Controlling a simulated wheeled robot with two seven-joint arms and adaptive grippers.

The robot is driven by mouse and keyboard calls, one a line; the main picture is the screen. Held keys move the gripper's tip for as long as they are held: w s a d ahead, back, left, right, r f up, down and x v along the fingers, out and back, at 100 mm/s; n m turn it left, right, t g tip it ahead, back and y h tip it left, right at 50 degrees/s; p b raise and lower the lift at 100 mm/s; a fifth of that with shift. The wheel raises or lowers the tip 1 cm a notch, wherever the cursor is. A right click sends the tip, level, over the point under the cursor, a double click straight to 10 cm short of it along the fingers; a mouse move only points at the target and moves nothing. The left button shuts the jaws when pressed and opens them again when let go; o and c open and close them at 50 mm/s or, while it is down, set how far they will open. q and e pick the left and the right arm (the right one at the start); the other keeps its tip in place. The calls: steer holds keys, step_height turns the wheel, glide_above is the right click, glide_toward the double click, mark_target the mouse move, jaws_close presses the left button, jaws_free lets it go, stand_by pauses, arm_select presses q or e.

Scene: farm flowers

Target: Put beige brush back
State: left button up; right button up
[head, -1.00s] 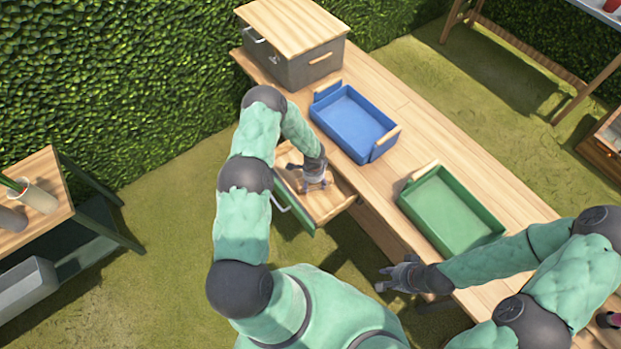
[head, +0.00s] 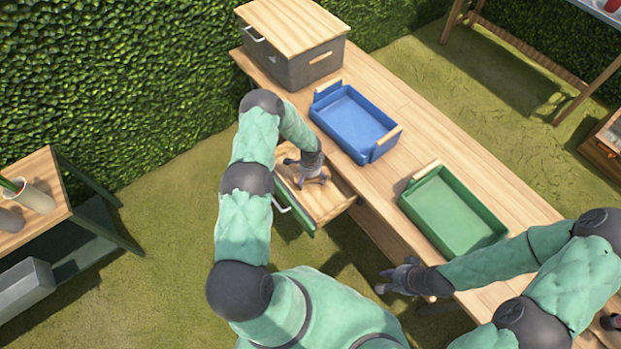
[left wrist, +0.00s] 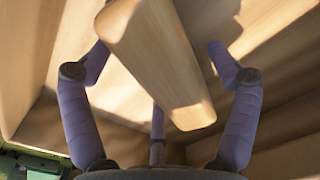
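My left gripper (head: 312,182) is down in the open wooden drawer (head: 338,200) under the bench top. In the left wrist view, its purple fingers (left wrist: 165,75) are spread. A long, pale beige wooden piece (left wrist: 160,60), which looks like the beige brush, lies between them, with gaps visible on both sides. Its bristles are not seen. In the head view I cannot make it out beneath the gripper. My right gripper (head: 383,280) is empty with fingers apart, in front of the bench near the green tray (head: 450,215).
A blue tray (head: 352,118) stands on the bench behind the drawer. A grey box with a wooden lid (head: 292,28) is at the bench's far end. A side table (head: 35,180) with pots stands at the left. Open grass lies between it and the drawer.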

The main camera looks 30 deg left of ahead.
arm_select(q)
steer(key=shift+r, duration=0.1)
steer(key=shift+r+p, duration=0.3)
step_height(320, 180, up, 11)
steer(key=p, duration=0.3)
steer(key=s+d+n+h, duration=0.25)
steer(key=s+d, duration=0.35)
steer(key=d, duration=0.3)
steer(key=s+d+n+h, duration=0.1)
steer(key=s+d+n, duration=0.2)
steer(key=s+d, duration=0.4)
steer(key=s+d+r+n, duration=0.3)
steer(key=s+d+n, duration=0.3)
steer(key=s, duration=0.4)
steer(key=shift+s+d+r, duration=0.2)
steer(key=shift+s+r, duration=0.05)
steer(key=shift+r, duration=0.1)
steer(key=shift+h, duration=0.25)
